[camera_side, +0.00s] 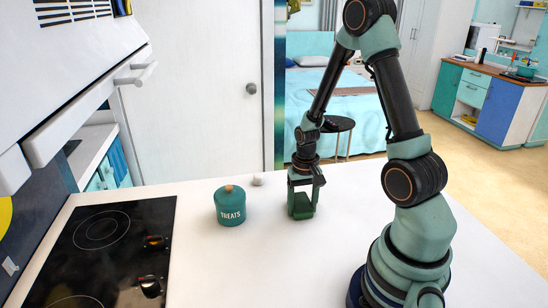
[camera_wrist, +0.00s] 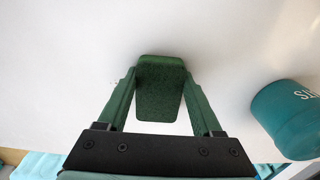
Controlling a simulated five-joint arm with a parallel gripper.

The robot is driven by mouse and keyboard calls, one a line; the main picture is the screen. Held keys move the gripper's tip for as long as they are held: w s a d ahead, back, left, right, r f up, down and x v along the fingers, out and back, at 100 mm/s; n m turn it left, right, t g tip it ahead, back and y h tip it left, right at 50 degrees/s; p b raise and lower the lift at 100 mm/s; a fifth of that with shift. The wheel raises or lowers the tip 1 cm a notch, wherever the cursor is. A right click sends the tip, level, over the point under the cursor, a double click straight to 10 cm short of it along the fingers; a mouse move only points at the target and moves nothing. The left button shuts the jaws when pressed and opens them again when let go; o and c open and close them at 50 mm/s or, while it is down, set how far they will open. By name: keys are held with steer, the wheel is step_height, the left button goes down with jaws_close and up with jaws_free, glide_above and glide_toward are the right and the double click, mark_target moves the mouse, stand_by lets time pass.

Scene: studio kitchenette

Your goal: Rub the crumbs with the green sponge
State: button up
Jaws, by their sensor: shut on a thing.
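My gripper (camera_side: 304,188) points down over the white counter and is shut on the green sponge (camera_side: 301,211). In the wrist view the sponge (camera_wrist: 160,92) sits between the two green fingers, its dark, rough face toward the camera. The sponge is low, at or close to the counter top; I cannot tell whether it touches. A few faint specks, possibly the crumbs (camera_wrist: 112,81), show just left of the fingers in the wrist view. I cannot make out crumbs in the side view.
A teal jar marked TREATS (camera_side: 230,206) stands left of my gripper; it also shows at the right in the wrist view (camera_wrist: 290,118). A small white object (camera_side: 257,180) lies behind it. A black cooktop (camera_side: 105,245) is at the left. The counter (camera_side: 270,265) in front is clear.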

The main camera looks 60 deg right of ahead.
mark_target(297, 193)
steer(key=shift+w+d+r, duration=0.2)
steer(key=shift+w+d, duration=0.15)
steer(key=shift+w+d+f, duration=0.2)
steer(key=shift+w+d, duration=1.4)
step_height(297, 193, up, 2)
steer(key=shift+w+r, duration=0.1)
steer(key=shift+r, duration=2.95)
